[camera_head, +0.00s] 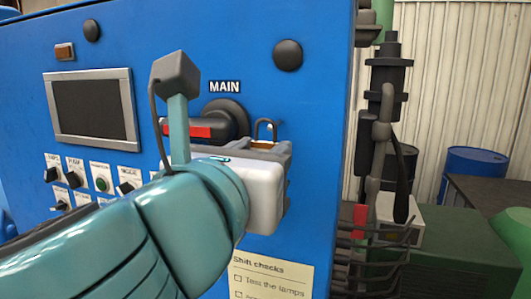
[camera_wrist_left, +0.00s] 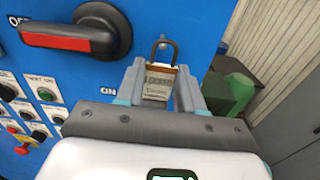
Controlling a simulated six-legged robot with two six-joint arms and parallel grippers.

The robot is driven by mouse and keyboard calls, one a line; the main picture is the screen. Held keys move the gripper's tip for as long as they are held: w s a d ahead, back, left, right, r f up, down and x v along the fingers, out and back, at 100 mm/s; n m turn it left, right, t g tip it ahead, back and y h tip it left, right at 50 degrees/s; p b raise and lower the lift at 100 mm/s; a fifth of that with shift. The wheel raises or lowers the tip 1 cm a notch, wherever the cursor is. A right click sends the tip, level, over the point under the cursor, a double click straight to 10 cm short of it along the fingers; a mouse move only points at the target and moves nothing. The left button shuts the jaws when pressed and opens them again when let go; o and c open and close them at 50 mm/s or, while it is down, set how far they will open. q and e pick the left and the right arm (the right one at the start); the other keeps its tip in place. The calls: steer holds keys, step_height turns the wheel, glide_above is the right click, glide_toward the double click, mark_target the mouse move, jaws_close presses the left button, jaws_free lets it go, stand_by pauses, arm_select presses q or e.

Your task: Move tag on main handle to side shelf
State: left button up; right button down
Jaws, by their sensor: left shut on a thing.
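My left gripper (camera_head: 268,147) is shut on a small padlock-like tag (camera_wrist_left: 158,82), with a dark shackle on top and a pale printed label. The tag's shackle and top (camera_head: 265,130) also show in the head view; its lower part is hidden there by the jaws. The gripper is in front of the blue panel, to the right of the black main handle (camera_head: 222,122). The handle's red end points left; it also shows in the wrist view (camera_wrist_left: 92,42). The tag appears apart from the handle. Whether the shackle touches a small stud behind it, I cannot tell. My right gripper is not in view.
A dark wire rack (camera_head: 378,262) sits at the cabinet's right side; I cannot tell if it is the side shelf. A black and grey clamp-like fitting (camera_head: 385,130) hangs above it. A green box (camera_head: 455,250) and a blue drum (camera_head: 472,168) stand farther right.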

arm_select(q)
steer(key=shift+s, duration=0.2)
steer(key=shift+s+a, duration=0.25)
steer(key=shift+s, duration=0.4)
steer(key=shift+s+a, duration=0.15)
steer(key=shift+s, duration=0.15)
